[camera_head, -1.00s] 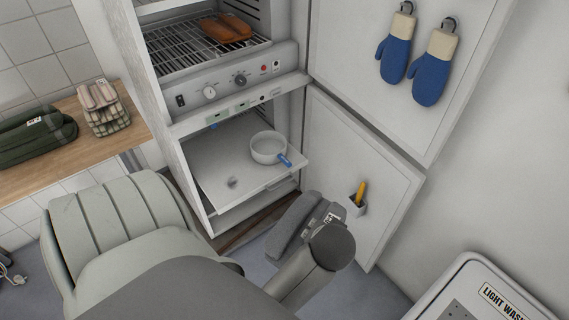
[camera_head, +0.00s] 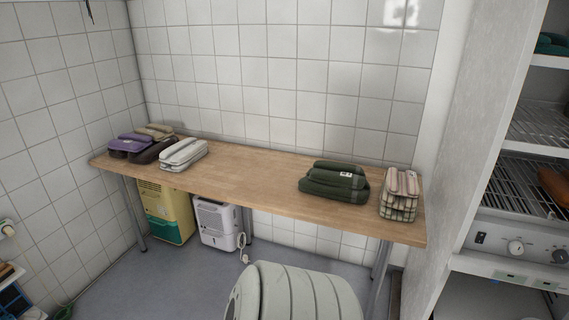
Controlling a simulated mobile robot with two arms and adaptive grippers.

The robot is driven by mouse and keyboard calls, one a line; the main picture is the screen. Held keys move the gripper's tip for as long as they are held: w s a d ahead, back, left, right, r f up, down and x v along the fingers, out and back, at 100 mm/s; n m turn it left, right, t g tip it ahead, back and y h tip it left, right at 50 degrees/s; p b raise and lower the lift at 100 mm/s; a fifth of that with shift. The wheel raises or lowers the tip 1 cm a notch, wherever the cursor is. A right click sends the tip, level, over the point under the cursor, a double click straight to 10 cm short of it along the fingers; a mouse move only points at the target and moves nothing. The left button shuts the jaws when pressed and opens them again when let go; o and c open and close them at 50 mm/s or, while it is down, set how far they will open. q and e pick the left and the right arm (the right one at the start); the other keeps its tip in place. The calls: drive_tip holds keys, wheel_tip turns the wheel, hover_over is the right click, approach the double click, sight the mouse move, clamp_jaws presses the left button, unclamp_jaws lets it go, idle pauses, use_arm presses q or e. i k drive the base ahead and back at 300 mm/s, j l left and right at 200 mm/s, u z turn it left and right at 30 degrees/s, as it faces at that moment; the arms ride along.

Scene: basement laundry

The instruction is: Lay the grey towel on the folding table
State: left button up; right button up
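The folding table (camera_head: 245,176) has a wooden top and grey metal legs and stands along the tiled wall. A folded pale grey-white towel (camera_head: 183,154) lies on its left part; I cannot tell whether it is the grey towel of the task. No plainly grey towel shows elsewhere. Neither of my grippers is in view.
Purple and dark folded cloths (camera_head: 138,146) lie at the table's left end, dark green ones (camera_head: 334,181) right of centre, and a checked stack (camera_head: 401,194) at the right end. The table's middle is bare. A yellow-green box (camera_head: 167,211) and a white appliance (camera_head: 218,223) stand underneath. A tall cabinet (camera_head: 480,130) stands at right.

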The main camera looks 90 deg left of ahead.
sight(249, 175)
drive_tip(key=k+j+u, duration=0.1)
drive_tip(key=j, duration=0.25)
drive_tip(key=k+j+u, duration=0.1)
drive_tip(key=k+j, duration=0.2)
drive_tip(key=k+j+u, duration=0.1)
drive_tip(key=j, duration=0.35)
drive_tip(key=k+j+u, duration=0.15)
drive_tip(key=j, duration=0.25)
drive_tip(key=k+j+u, duration=0.1)
drive_tip(key=k+j, duration=0.15)
drive_tip(key=j, duration=0.15)
